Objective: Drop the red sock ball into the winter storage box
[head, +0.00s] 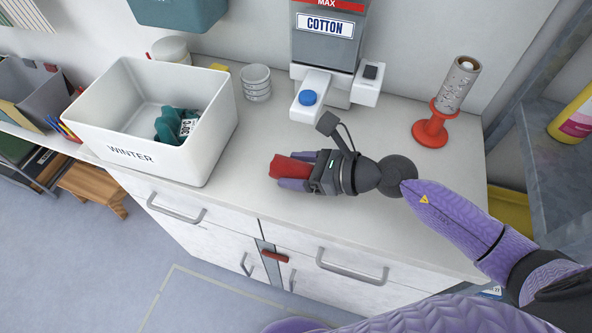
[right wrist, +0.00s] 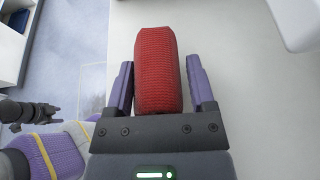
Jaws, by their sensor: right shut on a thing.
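The red sock ball (head: 288,168) is between the purple fingers of my right gripper (head: 294,170), which is shut on it. In the right wrist view, the red knitted sock ball (right wrist: 158,70) sticks out past the fingertips of the right gripper (right wrist: 160,85). It is over the countertop, to the right of the white winter storage box; I cannot tell whether it touches the counter. The box (head: 125,156), marked WINTER, is open at the top and holds a teal item (head: 172,128) with a white tag. My left gripper (right wrist: 30,112) shows small and dark in the right wrist view, its fingers unclear.
A COTTON dispenser (head: 325,60) stands behind my right gripper. The counter (head: 240,205) is clear between box and gripper.

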